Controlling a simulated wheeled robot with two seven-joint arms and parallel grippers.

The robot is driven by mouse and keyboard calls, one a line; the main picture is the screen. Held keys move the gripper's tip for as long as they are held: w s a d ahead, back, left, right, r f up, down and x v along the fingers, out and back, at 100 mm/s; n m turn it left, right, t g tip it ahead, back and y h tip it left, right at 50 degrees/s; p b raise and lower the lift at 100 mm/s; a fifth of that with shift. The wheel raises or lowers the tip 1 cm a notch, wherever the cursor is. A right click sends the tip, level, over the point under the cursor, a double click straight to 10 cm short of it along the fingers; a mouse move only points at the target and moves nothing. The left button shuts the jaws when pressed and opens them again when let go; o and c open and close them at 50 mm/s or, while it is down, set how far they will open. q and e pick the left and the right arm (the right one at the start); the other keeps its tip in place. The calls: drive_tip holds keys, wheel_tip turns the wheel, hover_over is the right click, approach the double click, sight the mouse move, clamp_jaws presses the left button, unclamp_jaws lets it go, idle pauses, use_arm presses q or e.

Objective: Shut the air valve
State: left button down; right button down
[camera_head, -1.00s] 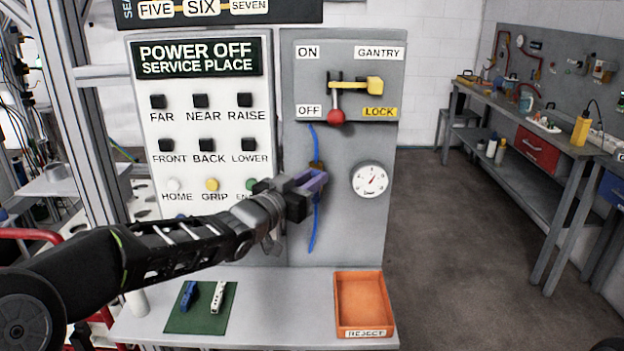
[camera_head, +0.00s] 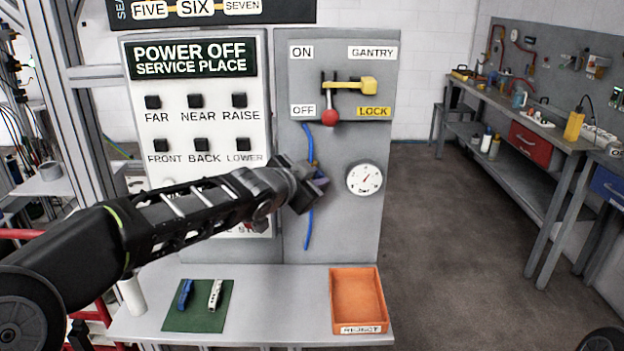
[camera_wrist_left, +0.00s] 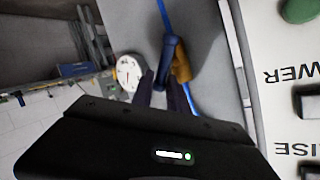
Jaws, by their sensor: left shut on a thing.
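The air valve has a brass body and a blue handle, set in a blue hose (camera_head: 308,230) on the grey panel. The brass body (camera_wrist_left: 181,63) and blue handle (camera_wrist_left: 168,50) show in the left wrist view beyond my fingertips. In the head view my left gripper (camera_head: 318,184) covers most of the valve. My left gripper is shut on the blue handle, its fingers tilted on the panel face. The exact angle of the handle to the hose is hard to tell. My right gripper is not in view.
A round white gauge (camera_head: 364,179) sits just right of the valve. Above are a red-knobbed lever (camera_head: 330,117) and yellow lock piece (camera_head: 369,85). Black buttons (camera_head: 201,145) are to the left. Below, the bench holds an orange reject tray (camera_head: 358,329) and a green mat (camera_head: 207,318).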

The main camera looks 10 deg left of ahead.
use_arm(q)
drive_tip(key=shift+w+d+f+m+g+y+b, duration=0.1)
drive_tip(key=shift+d+f+m+g+y+b, duration=0.3)
drive_tip(key=shift+m+y, duration=0.65)
drive_tip(key=shift+w+d+f+m+g+y+p, duration=0.15)
drive_tip(key=shift+m+g+y, duration=0.45)
drive_tip(key=shift+m+y, duration=0.4)
drive_tip(key=shift+s+d+f+m+g+y+b, duration=0.1)
drive_tip(key=shift+d+f+m+g+y+b, duration=0.3)
drive_tip(key=shift+m+y, duration=0.6)
drive_tip(key=shift+a, duration=0.1)
drive_tip(key=c, duration=1.4)
unclamp_jaws()
drive_tip(key=shift+w, duration=0.1)
drive_tip(key=shift+r, duration=0.1)
drive_tip(key=b+v, duration=0.1)
drive_tip(key=v, duration=0.6)
drive_tip(key=shift+s+r, duration=0.15)
drive_tip(key=shift+s, duration=0.15)
